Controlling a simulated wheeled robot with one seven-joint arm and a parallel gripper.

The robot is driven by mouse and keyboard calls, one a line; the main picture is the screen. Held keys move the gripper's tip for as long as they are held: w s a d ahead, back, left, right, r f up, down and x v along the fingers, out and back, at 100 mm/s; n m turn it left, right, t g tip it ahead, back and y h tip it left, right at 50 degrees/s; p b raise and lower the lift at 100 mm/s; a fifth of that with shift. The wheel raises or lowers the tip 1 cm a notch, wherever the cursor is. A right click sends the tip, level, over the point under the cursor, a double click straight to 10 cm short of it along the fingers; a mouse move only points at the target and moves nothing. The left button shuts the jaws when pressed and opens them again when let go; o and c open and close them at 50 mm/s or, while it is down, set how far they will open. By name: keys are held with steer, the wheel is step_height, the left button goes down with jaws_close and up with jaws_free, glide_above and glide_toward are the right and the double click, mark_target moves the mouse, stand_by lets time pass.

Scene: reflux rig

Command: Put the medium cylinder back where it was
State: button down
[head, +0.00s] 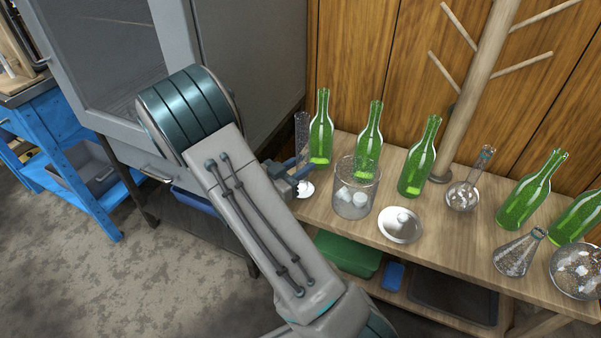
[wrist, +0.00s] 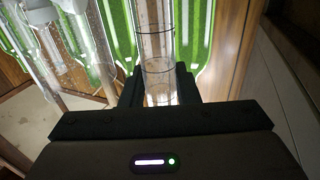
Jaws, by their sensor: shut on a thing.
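The medium cylinder, a clear glass tube with dark ring marks (wrist: 157,45), stands between my gripper's fingers (wrist: 158,88) in the wrist view. My gripper is shut on it. In the head view the cylinder's upper part (head: 302,132) shows upright at the left end of the wooden bench, just left of the first green bottle. My gripper (head: 297,172) is there too, partly hidden behind my arm. The cylinder's lower end is mostly hidden, so I cannot tell whether it touches the bench.
Several green bottles (head: 368,140) line the wooden bench (head: 455,235). A grey cabinet (head: 262,60) stands close on the left.

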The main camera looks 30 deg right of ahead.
steer(key=shift+f, duration=0.4)
steer(key=shift+f, duration=0.2)
steer(key=c, duration=1.1)
jaws_free()
steer(key=shift+r, duration=0.15)
steer(key=shift+a+r, duration=0.15)
steer(key=shift+a, duration=0.1)
steer(key=p+v, duration=0.4)
steer(key=v, duration=0.7)
steer(key=shift+s+a, duration=0.2)
steer(key=shift+a, duration=0.05)
